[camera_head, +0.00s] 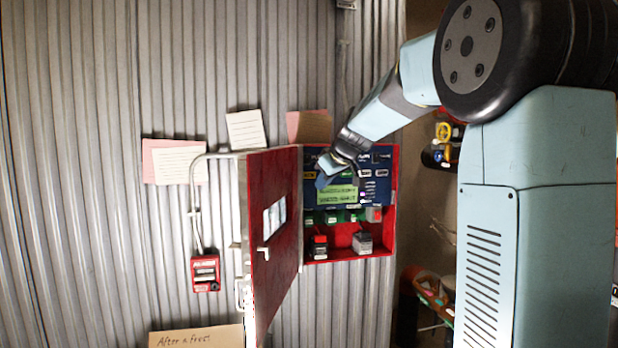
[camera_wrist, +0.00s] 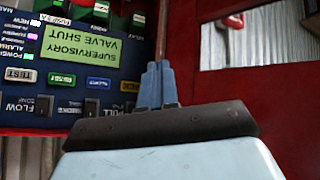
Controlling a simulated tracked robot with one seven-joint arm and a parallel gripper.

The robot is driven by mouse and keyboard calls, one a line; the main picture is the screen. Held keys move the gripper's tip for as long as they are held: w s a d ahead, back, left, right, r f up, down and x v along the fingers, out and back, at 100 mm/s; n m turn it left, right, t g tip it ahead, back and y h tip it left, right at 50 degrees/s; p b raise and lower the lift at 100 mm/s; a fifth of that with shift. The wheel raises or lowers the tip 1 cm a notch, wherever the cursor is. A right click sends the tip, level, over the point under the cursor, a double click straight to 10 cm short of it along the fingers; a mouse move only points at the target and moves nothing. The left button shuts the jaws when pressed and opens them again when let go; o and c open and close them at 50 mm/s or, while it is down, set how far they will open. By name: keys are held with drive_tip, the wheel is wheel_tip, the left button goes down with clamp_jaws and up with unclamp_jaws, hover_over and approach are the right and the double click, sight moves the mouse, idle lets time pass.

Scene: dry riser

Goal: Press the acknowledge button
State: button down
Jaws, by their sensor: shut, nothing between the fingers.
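The acknowledge button is a yellow key marked ACK (camera_head: 309,176) at the left end of a key row on the blue alarm panel (camera_head: 378,189). In the wrist view, which is upside down, a yellow key (camera_wrist: 130,86) shows just left of my fingers; its lettering is unreadable. My gripper (camera_head: 321,182) is in front of the panel's left part. Its blue fingers (camera_wrist: 157,68) are together and empty, beside the yellow key in the picture. I cannot tell whether they touch the panel. The green display (camera_wrist: 80,48) reads SUPERVISORY VALVE SHUT.
The red cabinet door (camera_head: 272,205) stands open on the left, close to my gripper. Batteries or boxes (camera_head: 362,243) sit in the cabinet bottom. A red pull station (camera_head: 205,274) and paper notes (camera_head: 245,130) are on the corrugated wall.

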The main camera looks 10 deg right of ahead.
sight(314, 174)
drive_tip(key=shift+w+d+n, duration=0.2)
drive_tip(key=shift+w+n, duration=0.1)
drive_tip(key=shift+w, duration=1.65)
drive_tip(key=shift+w+f, duration=0.1)
drive_tip(key=shift+w, duration=5.15)
drive_tip(key=shift+s, duration=0.95)
